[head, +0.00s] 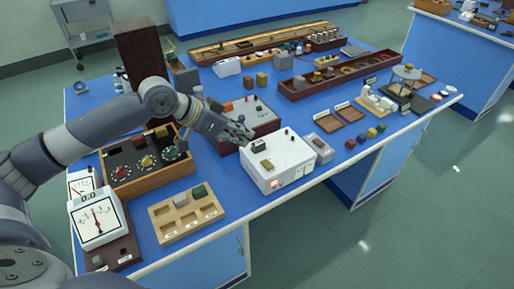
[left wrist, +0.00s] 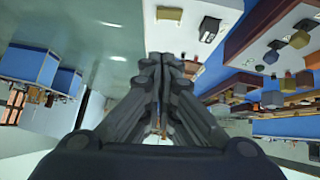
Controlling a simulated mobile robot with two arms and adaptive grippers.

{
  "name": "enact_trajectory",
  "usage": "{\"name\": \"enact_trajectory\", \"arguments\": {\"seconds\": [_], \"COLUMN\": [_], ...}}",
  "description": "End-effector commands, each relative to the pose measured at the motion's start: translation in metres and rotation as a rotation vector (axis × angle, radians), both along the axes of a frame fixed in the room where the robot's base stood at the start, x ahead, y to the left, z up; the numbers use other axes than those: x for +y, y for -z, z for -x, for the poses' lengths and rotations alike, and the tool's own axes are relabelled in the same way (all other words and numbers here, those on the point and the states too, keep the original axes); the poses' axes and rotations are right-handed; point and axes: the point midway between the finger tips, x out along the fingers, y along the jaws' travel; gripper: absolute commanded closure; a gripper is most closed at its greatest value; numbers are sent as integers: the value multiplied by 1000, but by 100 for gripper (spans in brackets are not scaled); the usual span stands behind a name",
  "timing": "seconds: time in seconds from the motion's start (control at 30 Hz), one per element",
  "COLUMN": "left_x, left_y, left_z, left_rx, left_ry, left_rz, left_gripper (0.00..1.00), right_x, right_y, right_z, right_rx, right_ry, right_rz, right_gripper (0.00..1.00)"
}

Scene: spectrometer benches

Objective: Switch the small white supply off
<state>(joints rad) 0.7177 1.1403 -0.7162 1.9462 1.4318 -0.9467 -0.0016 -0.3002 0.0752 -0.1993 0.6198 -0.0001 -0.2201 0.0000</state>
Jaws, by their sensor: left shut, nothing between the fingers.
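The small white supply (head: 290,154) stands near the front edge of the blue bench. It has a dark switch-like part and a brownish block on top, and a red-orange glow on its front face. My left gripper (head: 244,138) is shut and empty, close above the supply's back left corner; I cannot tell whether it touches. In the left wrist view the shut fingers (left wrist: 165,64) are beside the white supply (left wrist: 187,33), with its dark part and tan block visible. My right gripper is not in view.
A dark box with knobs (head: 262,122) stands behind the supply. A grey unit (head: 323,151) sits to its right. A wooden tray (head: 165,232) and meters (head: 97,222) are at left. Small coloured blocks (head: 361,137) lie further right.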

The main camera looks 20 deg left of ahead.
Motion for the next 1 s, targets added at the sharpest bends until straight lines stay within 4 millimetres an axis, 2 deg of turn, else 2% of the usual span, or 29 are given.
{"name": "enact_trajectory", "arguments": {"seconds": [0.17,0.5,0.7,1.0], "left_x": [-16,-52,-52,-53], "left_y": [17,68,96,106], "left_z": [-14,-48,-44,-43], "left_rx": [2,2,1,-1], "left_ry": [1,1,0,0], "left_rz": [4,1,-2,-1], "left_gripper": [100,100,100,100], "right_x": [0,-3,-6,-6], "right_y": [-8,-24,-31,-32], "right_z": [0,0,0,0], "right_rx": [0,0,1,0], "right_ry": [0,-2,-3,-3], "right_rz": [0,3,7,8], "right_gripper": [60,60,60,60]}}
